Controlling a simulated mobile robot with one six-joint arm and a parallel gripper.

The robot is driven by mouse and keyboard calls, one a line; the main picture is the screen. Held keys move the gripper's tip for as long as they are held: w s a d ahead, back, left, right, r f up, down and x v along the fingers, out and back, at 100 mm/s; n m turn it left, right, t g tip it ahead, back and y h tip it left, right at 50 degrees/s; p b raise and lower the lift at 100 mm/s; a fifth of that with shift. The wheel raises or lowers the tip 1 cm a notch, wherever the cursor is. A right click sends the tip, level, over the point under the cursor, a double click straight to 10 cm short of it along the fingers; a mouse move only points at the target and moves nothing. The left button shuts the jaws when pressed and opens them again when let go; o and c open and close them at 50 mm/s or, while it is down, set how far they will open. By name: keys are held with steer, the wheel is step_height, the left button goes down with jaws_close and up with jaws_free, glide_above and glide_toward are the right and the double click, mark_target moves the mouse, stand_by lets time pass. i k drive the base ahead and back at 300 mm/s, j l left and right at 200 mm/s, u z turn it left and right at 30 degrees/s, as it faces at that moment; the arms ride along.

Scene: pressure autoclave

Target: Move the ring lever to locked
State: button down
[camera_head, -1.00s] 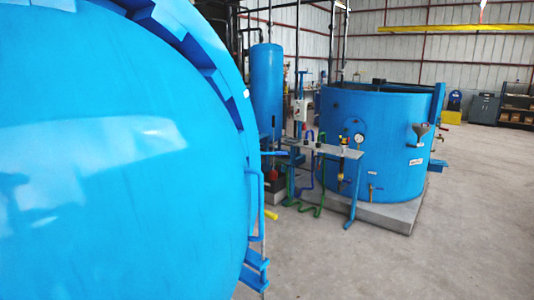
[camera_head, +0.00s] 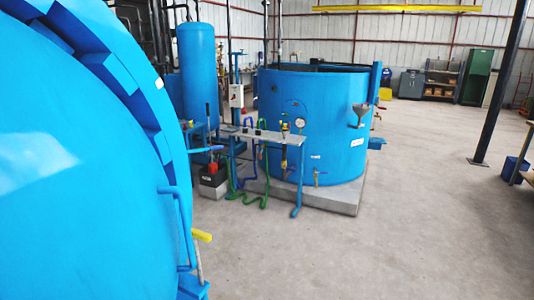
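The large blue autoclave door (camera_head: 75,190) fills the left side of the view. A toothed blue locking ring (camera_head: 125,80) runs around its edge. A blue bar handle (camera_head: 181,228) stands upright on the door's right side. A short yellow grip (camera_head: 203,236) sticks out to the right just behind it, with a thin grey rod below. The yellow grip may be the end of the ring lever; I cannot tell, nor which position the lever is in. My gripper is not in view.
A grey bench (camera_head: 265,135) with valves and coloured pipes stands beyond the door. Behind it are a blue round tank (camera_head: 335,120) on a concrete plinth and a tall blue cylinder (camera_head: 197,75). A dark post (camera_head: 500,85) stands at right. The floor (camera_head: 390,245) at centre right is clear.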

mark_target(209, 149)
steer(key=i+l, duration=0.15)
steer(key=i, duration=0.3)
steer(key=i+l, duration=0.2)
steer(key=i, duration=0.25)
steer(key=i+l, duration=0.15)
steer(key=i, duration=0.3)
steer(key=i+l, duration=0.15)
steer(key=i, duration=0.3)
steer(key=i+l, duration=0.15)
steer(key=i, duration=0.3)
steer(key=i+j+u, duration=0.3)
steer(key=i+j, duration=0.2)
steer(key=i, duration=0.3)
steer(key=i+j+u, duration=0.35)
steer(key=i, duration=0.5)
steer(key=i+u, duration=0.3)
steer(key=i, duration=0.55)
